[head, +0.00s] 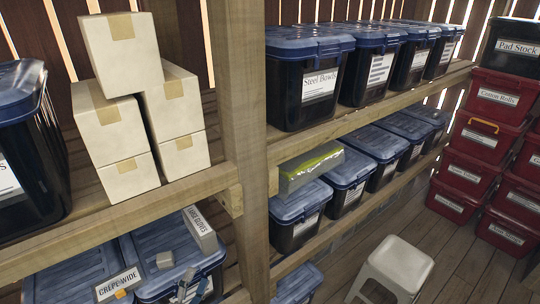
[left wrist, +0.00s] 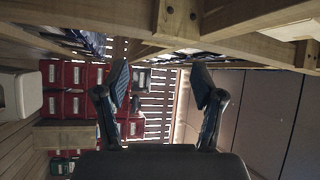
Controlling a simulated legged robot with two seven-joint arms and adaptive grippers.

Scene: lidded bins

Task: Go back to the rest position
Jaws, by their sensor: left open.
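My left gripper (left wrist: 160,82) shows in the left wrist view with its two dark fingers spread wide apart. Nothing is between the fingertips. It points toward red bins (left wrist: 82,76) that stand further off, and a wooden shelf frame (left wrist: 190,22) runs close across the top of that view. My right gripper is not in view.
Wooden shelves with a post (head: 239,140) hold blue-lidded bins (head: 318,88) and stacked cream boxes (head: 124,58). A white stool (head: 397,265) stands on the floor; red bins (head: 480,140) are stacked at the right. Floor (head: 455,262) is bare between stool and red bins.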

